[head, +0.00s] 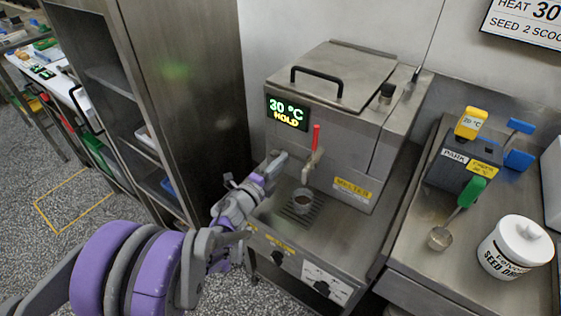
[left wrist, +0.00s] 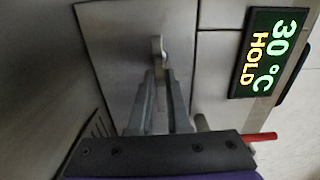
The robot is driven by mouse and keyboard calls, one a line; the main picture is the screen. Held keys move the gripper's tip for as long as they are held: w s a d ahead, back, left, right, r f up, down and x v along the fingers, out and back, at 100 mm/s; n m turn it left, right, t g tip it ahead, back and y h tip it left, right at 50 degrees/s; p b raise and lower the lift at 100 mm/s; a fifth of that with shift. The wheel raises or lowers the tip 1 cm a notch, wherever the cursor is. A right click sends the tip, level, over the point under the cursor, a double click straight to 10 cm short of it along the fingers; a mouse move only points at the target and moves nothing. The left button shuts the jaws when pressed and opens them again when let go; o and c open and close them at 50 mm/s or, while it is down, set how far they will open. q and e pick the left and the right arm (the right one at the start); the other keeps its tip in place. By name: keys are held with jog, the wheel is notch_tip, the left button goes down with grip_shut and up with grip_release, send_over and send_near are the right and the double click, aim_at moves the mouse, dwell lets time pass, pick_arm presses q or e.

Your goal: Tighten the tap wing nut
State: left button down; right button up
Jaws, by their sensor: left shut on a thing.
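The melter (head: 352,110) is a steel machine with a red-handled tap (head: 314,158) on its front. In the left wrist view the tap's red handle (left wrist: 260,137) shows at lower right. My left gripper (head: 279,163) is at the front panel, left of the tap. In the left wrist view its fingers (left wrist: 160,82) are shut on a small grey metal piece, which looks like the wing nut (left wrist: 157,46), against a steel panel. In the head view the gripper hides the nut. My right gripper is not in view.
The display (head: 287,112) reads 30 °C HOLD. At right are a dark block with coloured handles (head: 460,165), a ladle (head: 440,238) and a white jar (head: 515,248). A steel cabinet (head: 190,80) stands at left.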

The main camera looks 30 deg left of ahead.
pick_arm(q)
jog(key=shift+d+f+m, duration=0.1)
jog(key=shift+f+m, duration=0.05)
jog(key=shift+m, duration=0.25)
jog(key=c, duration=0.9)
grip_release()
jog(key=shift+s, duration=0.15)
jog(key=s, duration=0.7)
jog(key=s+a, duration=0.1)
jog(key=s, duration=0.2)
jog(key=shift+s+p, duration=0.3)
